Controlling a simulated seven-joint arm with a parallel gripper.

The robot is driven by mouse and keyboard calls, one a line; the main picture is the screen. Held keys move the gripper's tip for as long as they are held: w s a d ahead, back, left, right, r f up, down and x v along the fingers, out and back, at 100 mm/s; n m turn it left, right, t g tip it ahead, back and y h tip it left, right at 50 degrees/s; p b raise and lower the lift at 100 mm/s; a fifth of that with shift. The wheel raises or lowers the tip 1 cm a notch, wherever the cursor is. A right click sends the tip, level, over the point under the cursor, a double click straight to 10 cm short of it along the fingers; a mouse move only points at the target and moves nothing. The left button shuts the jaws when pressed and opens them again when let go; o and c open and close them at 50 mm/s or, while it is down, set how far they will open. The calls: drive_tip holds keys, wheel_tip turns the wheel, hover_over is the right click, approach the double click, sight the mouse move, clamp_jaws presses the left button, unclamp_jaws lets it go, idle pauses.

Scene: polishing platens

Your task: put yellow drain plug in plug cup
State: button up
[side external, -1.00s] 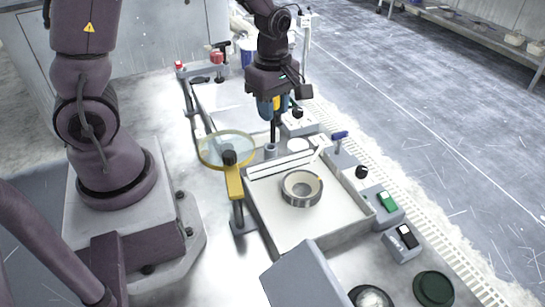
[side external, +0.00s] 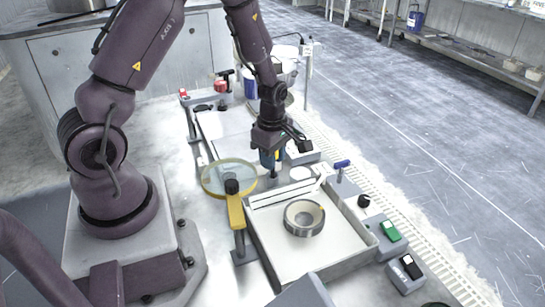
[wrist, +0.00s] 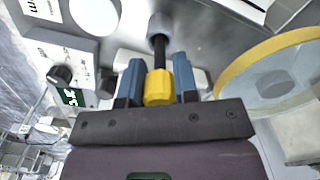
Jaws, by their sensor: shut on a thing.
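The yellow drain plug (wrist: 159,88) is between the two blue fingers of my gripper (wrist: 158,72), which is shut on its yellow head. Its black stem points away from the gripper, toward the small grey plug cup (wrist: 159,24). The stem's end overlaps the cup's mouth in the wrist view; I cannot tell how far inside it is. In the side external view my gripper (side external: 272,158) is low over the bench with the plug pointing down at the cup (side external: 273,177). Fingers and stem partly hide the cup there.
A white tray (side external: 335,255) with a metal ring (side external: 304,217) lies in front. Switch boxes (side external: 391,231) line the right edge.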

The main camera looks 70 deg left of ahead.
drive_tip(key=shift+f, duration=0.2)
drive_tip(key=o, duration=0.9)
wheel_tip(320, 180, up, 12)
drive_tip(key=shift+r, duration=0.2)
drive_tip(key=shift+s+d+r+m+t, duration=0.95)
drive_tip(key=shift+s+d+r+m, duration=1.4)
drive_tip(key=shift+m, duration=1.65)
drive_tip(key=shift+s+d+r+m+t, duration=0.9)
drive_tip(key=shift+s+d+r+m, duration=0.95)
drive_tip(key=shift+r+m, duration=1.55)
drive_tip(key=shift+s+d+r+m+t, duration=0.95)
drive_tip(key=shift+s+d+r+m, duration=1.15)
drive_tip(key=shift+m, duration=2.5)
